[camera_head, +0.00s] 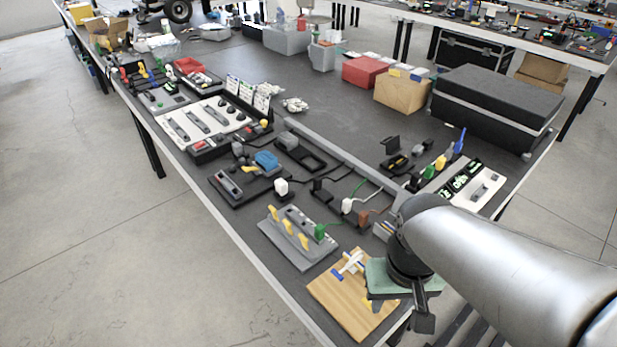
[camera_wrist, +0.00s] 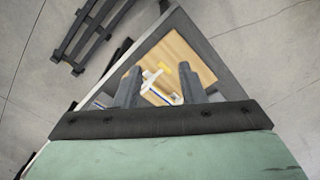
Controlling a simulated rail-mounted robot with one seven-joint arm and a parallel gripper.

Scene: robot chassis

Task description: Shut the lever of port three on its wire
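My gripper (camera_head: 400,312) is over the right side of this board, right of the grey stand. In the wrist view its fingers (camera_wrist: 160,72) are apart and empty.
Behind the stand is a base with white, green and brown plugs and cables (camera_head: 350,207). A black fixture with a blue block (camera_head: 266,160) is to its left. A white panel (camera_head: 484,190) lies behind my arm. The table's front edge is close.

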